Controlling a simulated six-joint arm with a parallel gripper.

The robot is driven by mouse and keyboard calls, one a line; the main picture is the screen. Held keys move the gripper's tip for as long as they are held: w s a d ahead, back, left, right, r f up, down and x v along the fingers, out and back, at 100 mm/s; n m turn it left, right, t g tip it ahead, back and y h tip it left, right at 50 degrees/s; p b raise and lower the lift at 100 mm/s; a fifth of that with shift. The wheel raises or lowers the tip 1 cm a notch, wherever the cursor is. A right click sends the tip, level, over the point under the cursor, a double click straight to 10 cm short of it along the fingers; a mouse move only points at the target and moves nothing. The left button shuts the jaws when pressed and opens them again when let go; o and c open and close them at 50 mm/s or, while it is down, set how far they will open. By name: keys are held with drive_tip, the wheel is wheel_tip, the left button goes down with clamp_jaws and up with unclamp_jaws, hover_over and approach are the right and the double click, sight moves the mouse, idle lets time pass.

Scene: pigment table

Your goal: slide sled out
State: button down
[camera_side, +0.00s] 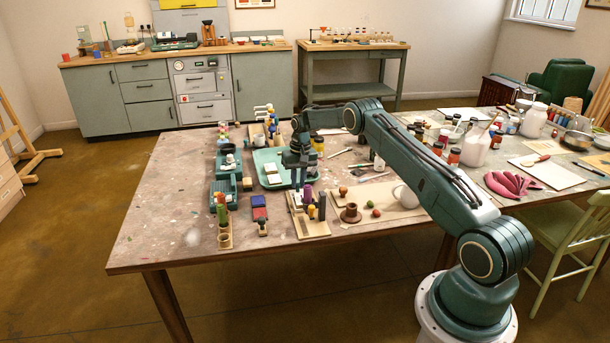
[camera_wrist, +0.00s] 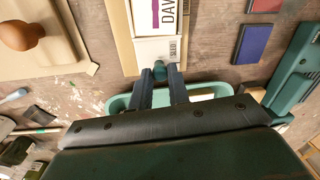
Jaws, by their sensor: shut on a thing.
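The sled (camera_wrist: 150,48) is a pale block with small dark lettering and a teal knob (camera_wrist: 159,70) on its near end, in the wrist view. My gripper (camera_wrist: 160,75) is shut on the teal knob, one finger on each side. In the side view my gripper (camera_side: 297,182) points down at the back end of the wooden stand (camera_side: 318,231), which carries purple, yellow and grey upright pieces. The sled is mostly hidden there by my gripper.
A teal tray (camera_side: 262,182) lies just behind the stand, and its rim shows under my fingers in the wrist view. Blue and red blocks (camera_side: 259,202) sit to the left.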

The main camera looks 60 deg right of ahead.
drive_tip(key=c, duration=1.3)
unclamp_jaws()
drive_tip(key=shift+w+d, duration=0.15)
drive_tip(key=shift+c, duration=0.2)
drive_tip(key=shift+r, duration=0.2)
wheel_tip(320, 180, up, 14)
drive_tip(key=shift+s+d+f, duration=0.25)
drive_tip(key=shift+s+d, duration=0.1)
drive_tip(key=shift+d, duration=0.05)
drive_tip(key=shift+r, duration=0.15)
